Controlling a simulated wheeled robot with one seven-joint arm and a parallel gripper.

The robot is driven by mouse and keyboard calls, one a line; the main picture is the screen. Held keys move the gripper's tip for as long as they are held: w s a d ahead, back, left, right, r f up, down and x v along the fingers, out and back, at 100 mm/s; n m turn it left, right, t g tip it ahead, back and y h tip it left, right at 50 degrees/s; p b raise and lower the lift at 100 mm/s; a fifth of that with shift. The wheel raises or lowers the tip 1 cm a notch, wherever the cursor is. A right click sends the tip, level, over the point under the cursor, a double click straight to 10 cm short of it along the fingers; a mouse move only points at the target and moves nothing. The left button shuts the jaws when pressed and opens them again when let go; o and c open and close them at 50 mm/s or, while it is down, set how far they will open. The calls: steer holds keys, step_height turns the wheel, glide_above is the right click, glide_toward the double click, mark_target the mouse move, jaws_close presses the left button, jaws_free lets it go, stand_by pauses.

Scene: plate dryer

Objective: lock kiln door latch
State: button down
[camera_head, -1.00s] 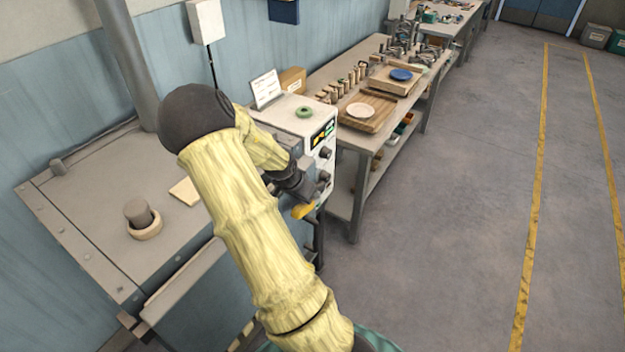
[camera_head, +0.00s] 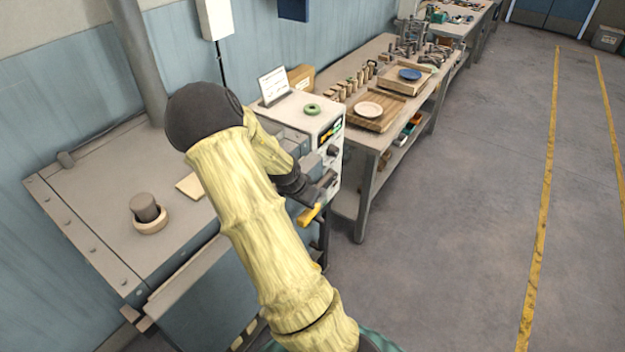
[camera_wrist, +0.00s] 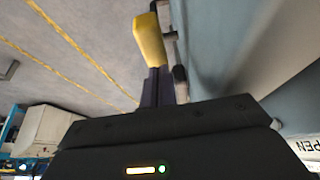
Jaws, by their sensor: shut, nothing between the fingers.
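The yellow latch handle (camera_head: 310,214) shows just below my gripper (camera_head: 324,186), by the kiln's right end. In the wrist view the yellow handle (camera_wrist: 150,40) lies just beyond the tips of my dark fingers (camera_wrist: 160,85), with a grey metal pin beside it. My fingers are together with nothing between them. Whether they touch the handle I cannot tell. The grey kiln (camera_head: 85,205) stands at the left. My arm hides much of its front and the latch's mount.
A white control box (camera_head: 326,150) with knobs stands close to my gripper. Behind it is a bench (camera_head: 365,140) with plates and wooden trays. The floor to the right is clear. In the wrist view, partly cut-off lettering (camera_wrist: 308,145) shows at lower right.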

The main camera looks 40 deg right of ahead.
step_height(320, 180, up, 4)
steer(key=p, duration=0.3)
steer(key=shift+p, duration=0.35)
steer(key=s+a+r+b, duration=0.1)
steer(key=s+a+r, duration=0.1)
steer(key=a, duration=0.7)
steer(key=shift+s+a+r, duration=0.15)
steer(key=shift+s+r, duration=0.05)
steer(key=shift+s, duration=0.2)
steer(key=s+a+r+n+y+b, duration=0.2)
steer(key=s+a+n, duration=0.2)
steer(key=a+n, duration=0.3)
steer(key=s+a+r+n+t+y+b, duration=0.1)
steer(key=s+a+r+n+y+b, duration=0.1)
steer(key=s+a+n, duration=0.3)
steer(key=a+n, duration=0.2)
steer(key=a, duration=0.2)
steer(key=shift+s+r+n+y, duration=0.3)
